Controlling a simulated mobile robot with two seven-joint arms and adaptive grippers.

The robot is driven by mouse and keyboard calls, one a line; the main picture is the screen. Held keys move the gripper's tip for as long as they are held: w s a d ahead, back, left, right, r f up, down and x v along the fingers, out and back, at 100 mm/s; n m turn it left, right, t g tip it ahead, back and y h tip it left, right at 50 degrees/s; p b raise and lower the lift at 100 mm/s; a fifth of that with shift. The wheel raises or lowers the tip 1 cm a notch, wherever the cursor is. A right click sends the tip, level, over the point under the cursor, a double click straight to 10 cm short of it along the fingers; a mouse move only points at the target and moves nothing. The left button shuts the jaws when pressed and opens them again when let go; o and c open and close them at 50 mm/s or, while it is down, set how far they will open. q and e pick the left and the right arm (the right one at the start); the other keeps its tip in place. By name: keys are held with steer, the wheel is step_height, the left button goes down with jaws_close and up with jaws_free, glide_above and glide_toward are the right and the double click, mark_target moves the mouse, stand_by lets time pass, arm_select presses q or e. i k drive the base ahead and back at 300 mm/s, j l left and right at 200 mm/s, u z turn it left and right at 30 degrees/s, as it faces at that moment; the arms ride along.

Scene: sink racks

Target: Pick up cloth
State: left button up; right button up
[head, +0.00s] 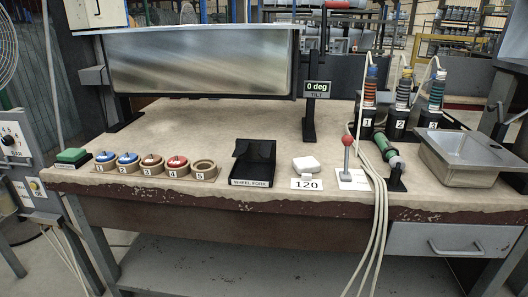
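No thing in the head view is plainly a cloth. Neither of my grippers is in view.
The bench (215,125) has a worn tan top, clear in its middle.

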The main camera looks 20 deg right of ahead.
mark_target(308, 164)
steer(key=z, duration=1.15)
